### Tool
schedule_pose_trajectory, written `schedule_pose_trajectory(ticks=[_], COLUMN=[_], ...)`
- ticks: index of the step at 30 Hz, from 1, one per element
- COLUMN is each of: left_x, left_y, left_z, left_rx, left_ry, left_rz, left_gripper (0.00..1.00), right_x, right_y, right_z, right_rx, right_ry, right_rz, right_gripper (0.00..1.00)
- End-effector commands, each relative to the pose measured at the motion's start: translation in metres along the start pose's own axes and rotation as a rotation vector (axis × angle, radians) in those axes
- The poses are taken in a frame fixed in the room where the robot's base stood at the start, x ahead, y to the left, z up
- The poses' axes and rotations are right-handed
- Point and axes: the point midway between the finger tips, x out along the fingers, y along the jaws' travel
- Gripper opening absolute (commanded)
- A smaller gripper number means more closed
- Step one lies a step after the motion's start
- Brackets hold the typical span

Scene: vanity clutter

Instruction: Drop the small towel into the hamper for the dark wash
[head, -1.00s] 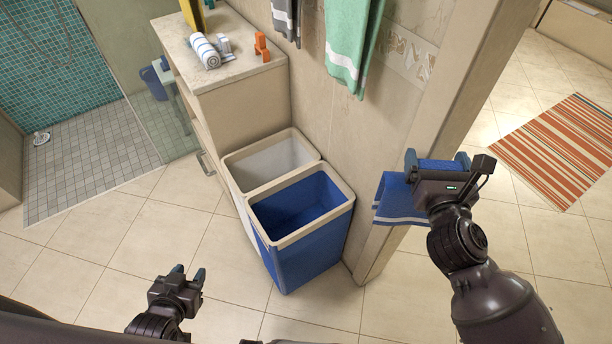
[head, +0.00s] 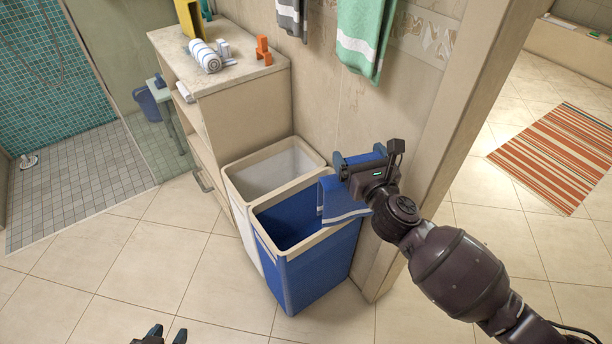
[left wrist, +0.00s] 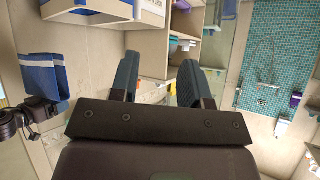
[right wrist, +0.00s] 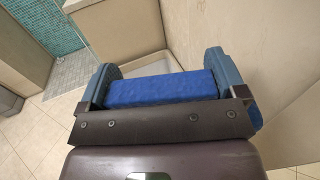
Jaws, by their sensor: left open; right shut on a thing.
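My right gripper (head: 362,160) is shut on the small blue towel (head: 343,198), which hangs from the jaws with a white stripe near its lower edge. The towel is also seen between the fingers in the right wrist view (right wrist: 160,88). In the head view, towel and gripper appear at the right rim of the blue hamper (head: 300,218); the towel's lower edge overlaps that rim in the picture. The white hamper (head: 272,170) stands directly behind the blue one. Both are open-topped. My left gripper (head: 166,334) is open and empty, low at the bottom edge.
A beige shelf unit (head: 240,105) stands behind the hampers, with a rolled striped towel (head: 205,57) and an orange item (head: 263,50) on top. A green towel (head: 365,38) hangs on the wall. A door jamb (head: 440,140) stands at the right. The floor at left is clear.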

Motion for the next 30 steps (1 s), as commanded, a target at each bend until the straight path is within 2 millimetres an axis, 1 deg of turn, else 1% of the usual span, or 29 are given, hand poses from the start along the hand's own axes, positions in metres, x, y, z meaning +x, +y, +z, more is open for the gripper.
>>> schedule_pose_trajectory(ticks=[1,3,8,9,12,14,18,21,26,30], left_x=[0.006,0.01,0.019,0.021,0.025,0.027,0.031,0.033,0.033,0.034], left_y=[0.002,0.003,0.004,0.005,0.007,0.008,0.01,0.011,0.011,0.013], left_z=[0.018,0.027,0.043,0.048,0.059,0.063,0.062,0.061,0.067,0.075], left_rx=[0.003,0.007,0.014,0.015,0.017,0.018,0.02,0.02,0.023,0.036], left_ry=[-0.028,-0.046,-0.072,-0.08,-0.099,-0.108,-0.105,-0.103,-0.116,-0.128], left_rz=[0.004,0.007,0.012,0.013,0.018,0.021,0.026,0.028,0.029,0.032], left_gripper=[0.43,0.43,0.43,0.43,0.43,0.43,0.43,0.43,0.43,0.43], right_x=[0.015,0.033,0.069,0.077,0.095,0.104,0.117,0.121,0.124,0.123], right_y=[0.007,0.017,0.039,0.045,0.059,0.067,0.077,0.08,0.082,0.082], right_z=[-0.028,-0.046,-0.087,-0.099,-0.124,-0.138,-0.149,-0.152,-0.158,-0.171], right_rx=[0.001,0.001,0.005,0.005,0.009,0.012,0.011,0.007,0.002,0.003], right_ry=[0.016,0.017,0.017,0.017,0.018,0.017,0.009,0.002,0.002,0.005], right_rz=[0.029,0.071,0.161,0.184,0.234,0.262,0.301,0.316,0.326,0.327], right_gripper=[0.5,0.5,0.5,0.5,0.5,0.5,0.5,0.5,0.5,0.5])
